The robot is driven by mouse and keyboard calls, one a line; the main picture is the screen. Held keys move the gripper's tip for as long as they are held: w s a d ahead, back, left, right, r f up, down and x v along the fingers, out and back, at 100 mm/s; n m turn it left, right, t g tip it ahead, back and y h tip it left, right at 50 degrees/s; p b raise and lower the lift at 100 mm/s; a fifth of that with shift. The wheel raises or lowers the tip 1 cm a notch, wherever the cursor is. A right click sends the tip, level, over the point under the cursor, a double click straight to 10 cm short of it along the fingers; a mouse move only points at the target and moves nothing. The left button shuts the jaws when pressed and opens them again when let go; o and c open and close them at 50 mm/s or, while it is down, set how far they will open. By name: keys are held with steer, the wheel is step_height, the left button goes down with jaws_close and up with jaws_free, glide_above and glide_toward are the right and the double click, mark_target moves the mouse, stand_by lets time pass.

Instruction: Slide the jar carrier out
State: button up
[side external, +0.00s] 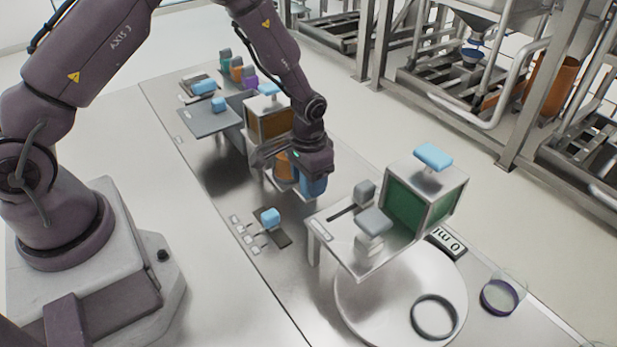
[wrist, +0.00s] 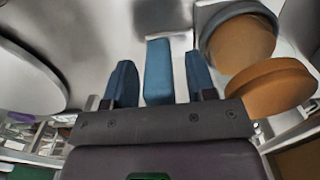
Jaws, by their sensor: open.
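My gripper (side external: 313,183) points down over the bench between two box-shaped stations. In the wrist view, my gripper (wrist: 159,68) is open, its two dark blue fingers on either side of a light blue block (wrist: 158,72). A thin gap shows on both sides of the block. An orange jar (side external: 284,168) stands just left of the fingers in the side view. In the wrist view, a grey-rimmed round opening with orange inside (wrist: 240,42) and an orange disc (wrist: 270,84) lie right of the fingers. I cannot tell how the block joins the jar carrier; my gripper hides much of it.
A station with a green window (side external: 405,207) and blue-topped handle (side external: 433,156) stands right of my gripper, above a round white plate (side external: 350,300). An orange-windowed station (side external: 268,122) is behind left. A blue knob (side external: 270,217) sits in front. A grey ring (side external: 433,333) lies at front right.

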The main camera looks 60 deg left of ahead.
jaws_close()
steer(key=d, duration=0.7)
steer(key=shift+d, duration=0.2)
jaws_free()
step_height(320, 180, up, 13)
stand_by(0.5)
